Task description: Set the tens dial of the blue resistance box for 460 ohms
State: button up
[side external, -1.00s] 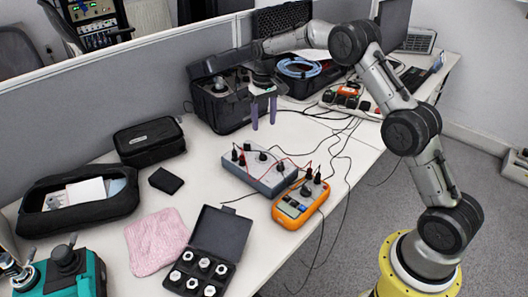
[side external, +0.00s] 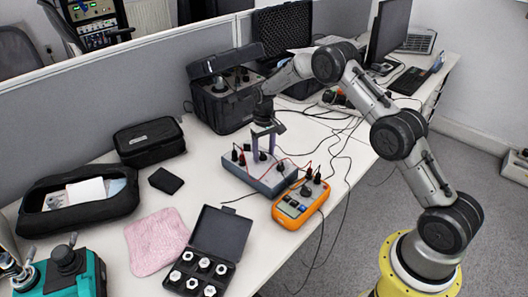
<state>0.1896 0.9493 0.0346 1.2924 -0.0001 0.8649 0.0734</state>
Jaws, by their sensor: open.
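The blue resistance box (side external: 270,184) is a low blue-grey box near the middle of the table. Knobs and plugged leads stand on its top. One dial knob (side external: 263,156) shows between my fingertips, and another dark knob (side external: 280,168) is to its right. My gripper (side external: 264,155) points down over the back part of the box, open, with one finger on each side of the back knob. I cannot tell whether the fingers touch it. The dial markings are too small to read.
An orange multimeter (side external: 301,202) stands close to the right of the box, joined by red and black leads. A black instrument case (side external: 225,107) with a raised lid is behind my gripper. An open black socket case (side external: 220,235) and pink cloth (side external: 156,240) lie in front.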

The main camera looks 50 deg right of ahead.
grip_shut()
dwell(0.5)
jog(key=n, duration=0.5)
jog(key=shift+d+n, duration=0.1)
jog(key=shift+n, duration=0.2)
jog(key=n, duration=0.6)
jog(key=shift+d, duration=0.15)
jog(key=shift+w, duration=0.1)
grip_release()
dwell(0.3)
